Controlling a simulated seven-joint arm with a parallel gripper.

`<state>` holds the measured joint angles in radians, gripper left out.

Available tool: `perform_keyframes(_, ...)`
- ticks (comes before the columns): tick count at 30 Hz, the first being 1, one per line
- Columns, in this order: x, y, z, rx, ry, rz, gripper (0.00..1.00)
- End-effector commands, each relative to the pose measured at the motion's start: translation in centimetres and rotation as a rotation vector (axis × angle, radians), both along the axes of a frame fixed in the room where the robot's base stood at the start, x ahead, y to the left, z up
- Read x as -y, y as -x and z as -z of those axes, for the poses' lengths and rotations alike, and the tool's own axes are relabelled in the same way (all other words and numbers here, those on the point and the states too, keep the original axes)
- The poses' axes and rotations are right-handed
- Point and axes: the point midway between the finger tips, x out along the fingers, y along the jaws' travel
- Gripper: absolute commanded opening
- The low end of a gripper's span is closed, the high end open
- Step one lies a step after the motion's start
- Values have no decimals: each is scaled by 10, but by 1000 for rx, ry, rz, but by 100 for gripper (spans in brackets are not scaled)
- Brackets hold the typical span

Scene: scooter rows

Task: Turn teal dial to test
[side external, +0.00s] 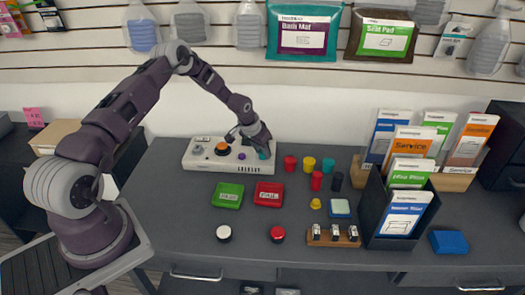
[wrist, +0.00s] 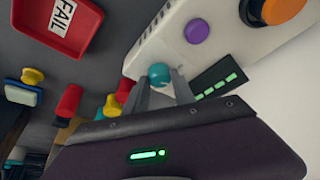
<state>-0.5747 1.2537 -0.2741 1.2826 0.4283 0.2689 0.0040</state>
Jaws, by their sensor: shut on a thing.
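The teal dial (side external: 264,154) is at the right end of a white control box (side external: 200,160) in the side view. In the wrist view the teal dial (wrist: 159,75) sits between my fingertips. My gripper (side external: 258,147) reaches down to it from above, and the wrist view shows my gripper (wrist: 162,88) with its fingers shut on the dial. A dark display (wrist: 220,78) with several green bars lies beside it on the box. The dial's markings, including any test label, are too small or hidden to read.
The box also carries a purple knob (wrist: 196,31) and an orange button (wrist: 283,8). A red FAIL tray (side external: 269,194) and a green tray (side external: 228,195) lie in front. Coloured cylinders (side external: 309,164) stand to the right, near a dark file holder (side external: 376,215).

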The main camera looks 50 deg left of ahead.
Motion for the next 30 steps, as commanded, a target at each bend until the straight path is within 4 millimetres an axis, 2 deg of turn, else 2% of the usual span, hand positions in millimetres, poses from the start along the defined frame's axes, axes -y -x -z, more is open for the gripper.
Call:
perform_keyframes(12, -2, 0, 0, -1, 1, 255, 0)
perform_keyframes(30, -3, 1, 0, -2, -1, 334, 0)
